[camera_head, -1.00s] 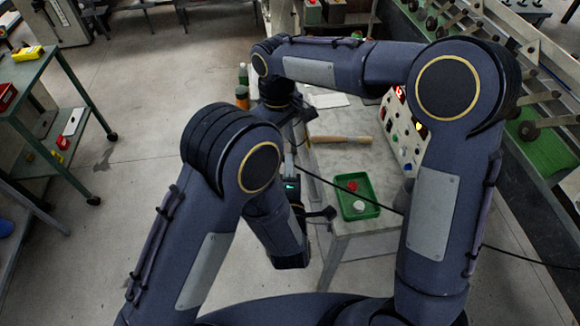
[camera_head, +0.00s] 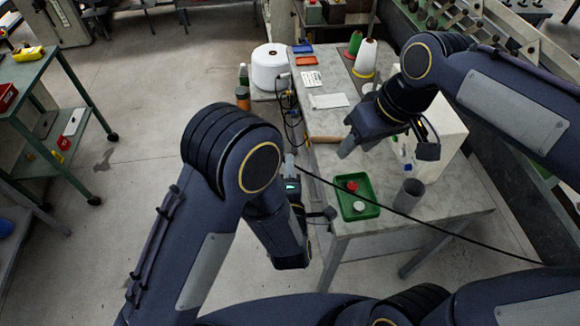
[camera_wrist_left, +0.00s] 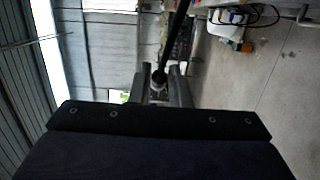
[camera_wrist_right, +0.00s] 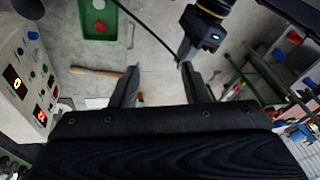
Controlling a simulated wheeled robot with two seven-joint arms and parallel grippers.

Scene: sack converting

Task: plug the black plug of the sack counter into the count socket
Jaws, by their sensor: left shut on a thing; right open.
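My left gripper (camera_head: 289,161) is shut on the black plug (camera_wrist_left: 159,77) at the end of a black cable (camera_head: 420,220). The plug is mostly hidden between the fingers in the left wrist view. The gripper is beyond the table's left edge. The control box (camera_head: 453,125), with lit displays, shows at the left in the right wrist view (camera_wrist_right: 24,85). I cannot make out which part is the count socket. My right gripper (camera_head: 388,149) is open and empty, above the table in front of the box and partly covering it.
On the table (camera_head: 440,218) are a green tray (camera_head: 345,208) with a red and a white item, a grey cup (camera_head: 408,196), a wooden rod (camera_head: 325,140) and thread cones (camera_head: 366,58). A white roll (camera_head: 270,66) stands at the back left. The cable crosses the table's front.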

